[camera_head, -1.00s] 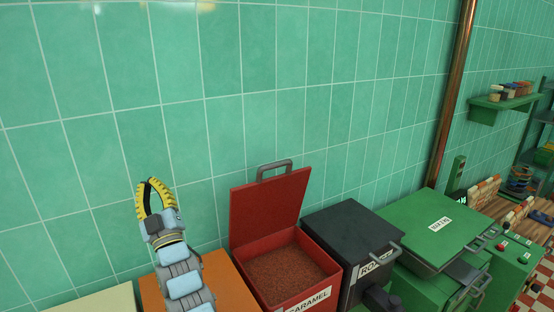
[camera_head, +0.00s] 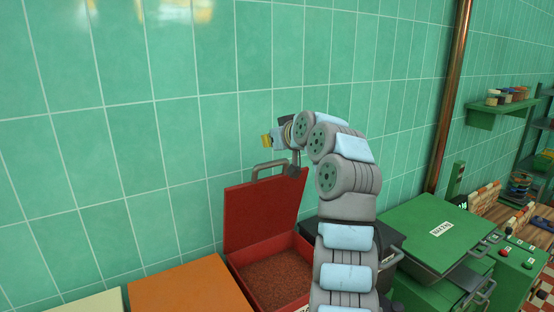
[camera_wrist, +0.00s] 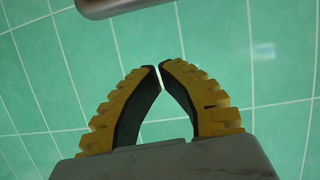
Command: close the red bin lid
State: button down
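The red bin (camera_head: 295,295) stands against the tiled wall with its lid (camera_head: 262,212) open and upright, leaning back. Brown granules fill the bin. The lid's grey handle (camera_head: 262,171) sticks up from its top edge. My gripper (camera_head: 267,140) is just above the handle, near the wall, pointing left; the wrist partly hides it. In the wrist view my gripper's (camera_wrist: 160,68) yellow-and-black fingers have their tips almost together with nothing between them. A grey rounded bar, which looks like the handle, shows at that view's top edge (camera_wrist: 112,5). I cannot tell whether my gripper touches the lid.
An orange bin (camera_head: 190,290) stands left of the red one. A dark bin (camera_head: 392,238), mostly hidden by my arm, and a green bin (camera_head: 425,220) stand to the right. A green shelf (camera_head: 485,115) and a copper pipe (camera_head: 452,95) are farther right. The wall above is clear.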

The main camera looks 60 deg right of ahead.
jog(key=s+y, duration=0.1)
jog(key=s, duration=0.3)
jog(key=p, duration=0.4)
send_over(274, 176)
jog(key=w+d, duration=0.2)
jog(key=w, duration=0.1)
notch_tip(274, 176, down, 4)
jog(key=shift+d+r+g, duration=0.1)
jog(key=shift+r+g, duration=0.15)
jog(key=shift+g, duration=0.15)
jog(key=shift+s+a+f+p, duration=0.2)
jog(key=shift+s+a+f, duration=0.25)
jog(key=shift+s, duration=0.25)
jog(key=shift+s+a+f+p, duration=0.2)
jog(key=shift+s+a+f, duration=0.2)
jog(key=shift+s, duration=0.25)
jog(key=shift+s+a+f, duration=0.1)
jog(key=shift+s+a, duration=0.05)
